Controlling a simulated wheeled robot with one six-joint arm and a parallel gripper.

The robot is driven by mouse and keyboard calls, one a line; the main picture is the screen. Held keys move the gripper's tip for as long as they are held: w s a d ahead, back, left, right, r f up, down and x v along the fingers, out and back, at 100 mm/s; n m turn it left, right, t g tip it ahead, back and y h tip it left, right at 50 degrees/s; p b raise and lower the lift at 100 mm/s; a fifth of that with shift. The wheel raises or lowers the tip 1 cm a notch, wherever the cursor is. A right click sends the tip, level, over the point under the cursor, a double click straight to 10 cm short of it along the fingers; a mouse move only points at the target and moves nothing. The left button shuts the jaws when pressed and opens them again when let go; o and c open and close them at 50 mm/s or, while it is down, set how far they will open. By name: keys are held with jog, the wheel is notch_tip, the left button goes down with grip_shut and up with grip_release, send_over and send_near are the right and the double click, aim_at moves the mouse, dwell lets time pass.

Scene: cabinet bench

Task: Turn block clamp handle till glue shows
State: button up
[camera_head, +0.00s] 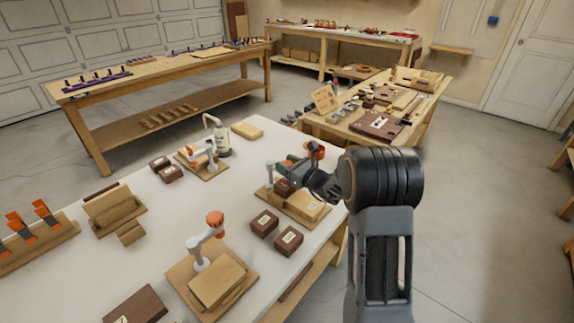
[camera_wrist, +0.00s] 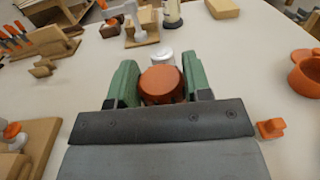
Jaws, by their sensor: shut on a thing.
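My gripper (camera_head: 304,165) is at the clamp on the near right of the white bench, its green fingers (camera_wrist: 160,85) on either side of an orange round handle (camera_wrist: 162,86). The fingers are shut on this handle. A pale clamp part (camera_wrist: 162,59) shows just beyond it. In the head view the clamp's grey-white post (camera_head: 269,174) rises from a wooden base, with a light wood block (camera_head: 306,205) and a dark block (camera_head: 283,187) by it. My gripper hides much of this clamp. I cannot see glue at the blocks.
Another clamp with an orange handle (camera_head: 214,218) stands nearer, and one (camera_head: 196,152) stands farther back. Two dark boxes (camera_head: 276,231) sit between. A white bottle (camera_head: 218,137) stands at the back. An orange pot (camera_wrist: 305,72) shows at right in the wrist view.

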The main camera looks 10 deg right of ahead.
jog(key=o, duration=0.9)
jog(key=shift+o, duration=0.2)
jog(key=b+v, duration=0.1)
jog(key=v, duration=1.2)
jog(key=shift+s+d, duration=0.3)
